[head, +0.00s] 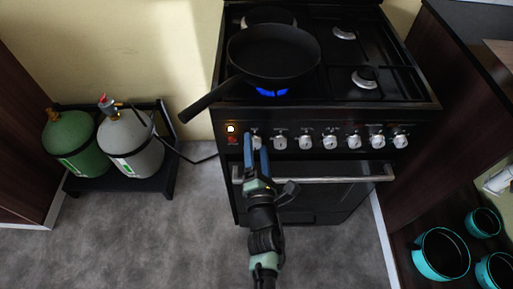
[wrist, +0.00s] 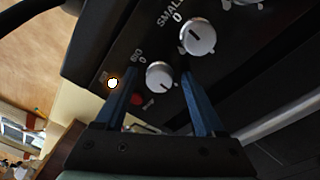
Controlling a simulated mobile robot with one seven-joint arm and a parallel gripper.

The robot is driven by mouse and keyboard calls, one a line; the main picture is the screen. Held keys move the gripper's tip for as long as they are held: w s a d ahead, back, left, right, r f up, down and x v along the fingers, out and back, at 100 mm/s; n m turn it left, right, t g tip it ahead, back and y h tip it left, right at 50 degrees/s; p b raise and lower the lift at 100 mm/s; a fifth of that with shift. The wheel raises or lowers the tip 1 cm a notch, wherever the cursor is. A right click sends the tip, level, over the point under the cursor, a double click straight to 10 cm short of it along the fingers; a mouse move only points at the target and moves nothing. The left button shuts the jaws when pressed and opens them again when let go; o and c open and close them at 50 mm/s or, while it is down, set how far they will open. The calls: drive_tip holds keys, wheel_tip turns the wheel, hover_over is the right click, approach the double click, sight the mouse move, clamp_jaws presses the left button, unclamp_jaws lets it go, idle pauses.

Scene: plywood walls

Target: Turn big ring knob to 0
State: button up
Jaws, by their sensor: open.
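The big ring knob (wrist: 159,75) is a round, silver-white knob on the black stove front, with a "BIG 0" label beside it in the wrist view. It is the leftmost knob in the head view (head: 257,132). My gripper (head: 256,143) is open, with its blue fingers pointing at this knob. In the wrist view, the knob shows between the two fingertips (wrist: 158,72). A blue flame (head: 272,92) burns under a black pan (head: 274,52).
The knob labelled SMALL (wrist: 197,37) is close to the right finger. An orange light (head: 230,128) and a red button (head: 233,139) lie left of the knob. The oven handle (head: 330,178) runs below. Gas cylinders (head: 130,140) stand at left and teal pots (head: 440,254) at right.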

clamp_jaws()
